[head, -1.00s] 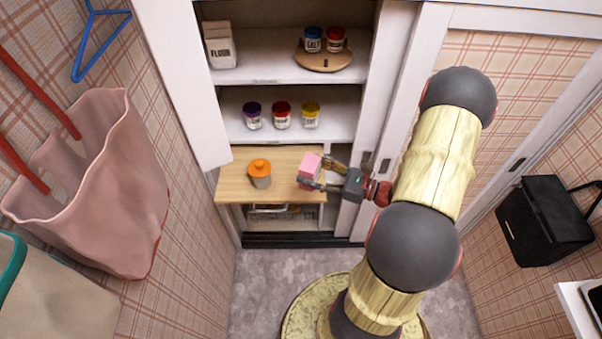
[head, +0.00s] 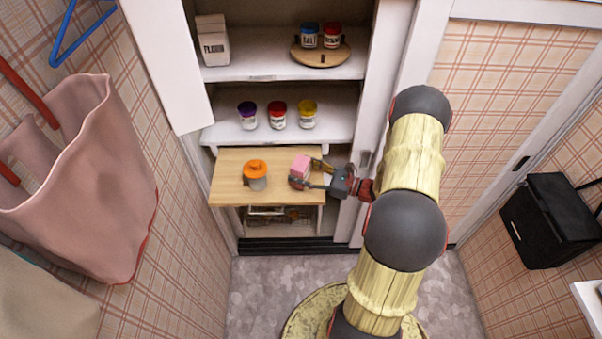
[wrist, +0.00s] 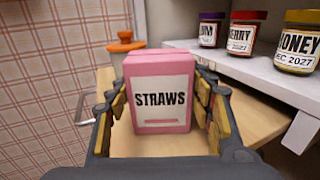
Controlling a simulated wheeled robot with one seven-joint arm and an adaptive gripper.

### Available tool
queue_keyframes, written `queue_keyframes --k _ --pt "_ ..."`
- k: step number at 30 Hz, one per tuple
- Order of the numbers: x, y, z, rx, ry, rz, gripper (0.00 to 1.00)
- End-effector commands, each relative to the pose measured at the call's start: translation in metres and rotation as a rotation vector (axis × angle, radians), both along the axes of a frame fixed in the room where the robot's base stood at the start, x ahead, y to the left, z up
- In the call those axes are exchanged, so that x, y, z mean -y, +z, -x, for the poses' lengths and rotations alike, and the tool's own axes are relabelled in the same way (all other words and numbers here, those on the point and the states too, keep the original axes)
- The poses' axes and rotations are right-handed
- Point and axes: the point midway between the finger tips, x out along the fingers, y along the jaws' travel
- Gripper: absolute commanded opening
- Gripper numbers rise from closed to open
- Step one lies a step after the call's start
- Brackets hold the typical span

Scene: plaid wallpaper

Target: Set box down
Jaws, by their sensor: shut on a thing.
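The pink box (head: 301,167) has a white label reading STRAWS, and it also shows in the wrist view (wrist: 160,97). My gripper (head: 312,175) is shut on the box, with a finger on each side of it in the wrist view (wrist: 163,105). The box is over the right part of the pulled-out wooden shelf (head: 228,184) and looks upright. Its bottom edge is partly hidden, so I cannot tell whether it touches the wood.
A jar with an orange lid (head: 256,175) stands left of the box on the wooden shelf. A flour package (head: 213,45) and a round board (head: 320,58) with two jars are higher up. The shelf's left front is clear.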

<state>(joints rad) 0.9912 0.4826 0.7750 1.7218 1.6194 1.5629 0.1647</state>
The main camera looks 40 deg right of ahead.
Motion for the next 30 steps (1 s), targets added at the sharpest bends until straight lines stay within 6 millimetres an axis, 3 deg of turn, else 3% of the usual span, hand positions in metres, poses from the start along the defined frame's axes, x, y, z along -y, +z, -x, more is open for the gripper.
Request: queue_keyframes --k 9,10,19,30 --pt "0.0005 -0.0008 -0.0002 0.002 0.0 0.001 0.24" --pt "0.0004 -0.0013 -0.0001 0.001 0.0 0.002 0.53" --pt "0.0004 -0.0006 0.0 0.001 0.0 0.002 0.7" --pt "0.0005 0.0033 -0.0001 0.002 0.0 0.003 0.7"
